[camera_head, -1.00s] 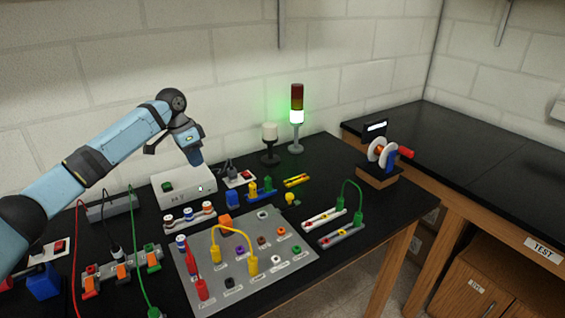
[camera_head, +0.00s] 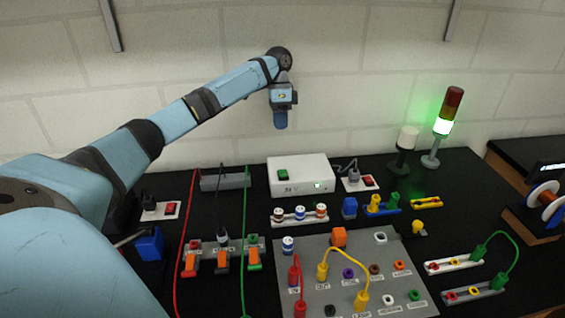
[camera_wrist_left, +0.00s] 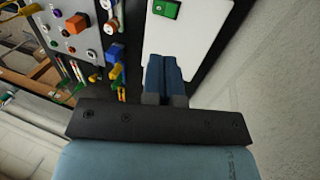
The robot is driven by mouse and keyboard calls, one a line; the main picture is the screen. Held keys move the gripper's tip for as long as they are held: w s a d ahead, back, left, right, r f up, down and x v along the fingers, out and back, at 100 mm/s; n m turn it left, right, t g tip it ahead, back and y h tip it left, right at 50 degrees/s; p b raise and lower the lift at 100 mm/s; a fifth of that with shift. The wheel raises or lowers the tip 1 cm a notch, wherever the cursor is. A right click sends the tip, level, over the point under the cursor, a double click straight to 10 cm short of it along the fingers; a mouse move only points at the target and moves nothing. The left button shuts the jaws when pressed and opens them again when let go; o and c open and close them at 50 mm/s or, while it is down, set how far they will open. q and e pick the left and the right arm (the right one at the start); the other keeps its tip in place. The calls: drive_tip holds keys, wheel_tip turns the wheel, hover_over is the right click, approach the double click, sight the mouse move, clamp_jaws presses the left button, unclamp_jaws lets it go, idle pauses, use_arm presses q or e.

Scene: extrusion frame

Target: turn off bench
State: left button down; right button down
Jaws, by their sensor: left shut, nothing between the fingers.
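The white box (camera_head: 302,170) stands at the back of the black bench, with a green switch (camera_head: 283,175) and a small lit spot on its front. My left gripper (camera_head: 280,122) is shut and empty, pointing down above the box's back edge in the head view, apart from it. In the left wrist view, the shut fingers (camera_wrist_left: 164,72) show in front of the white box (camera_wrist_left: 185,45) and its green switch (camera_wrist_left: 165,9). The signal tower (camera_head: 441,126) at the back right glows green. My right gripper is not in view.
Red rocker switches on white plates sit right of the box (camera_head: 366,181) and at left (camera_head: 168,209). A grey plug board (camera_head: 350,240), cables and several coloured plugs crowd the front. The wall is close behind.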

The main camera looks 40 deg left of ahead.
sight(282, 175)
use_arm(q)
drive_tip(key=shift+s+d+r, duration=0.1)
drive_tip(key=shift+s, duration=0.05)
drive_tip(key=p+x, duration=0.1)
drive_tip(key=x, duration=1.3)
drive_tip(key=shift+s+d+t+y+p, duration=0.25)
drive_tip(key=shift+t+y+p, duration=0.05)
drive_tip(key=shift+p, duration=0.95)
drive_tip(key=shift+f+b, duration=0.3)
drive_tip(key=shift+f, duration=0.05)
drive_tip(key=shift+a, duration=0.15)
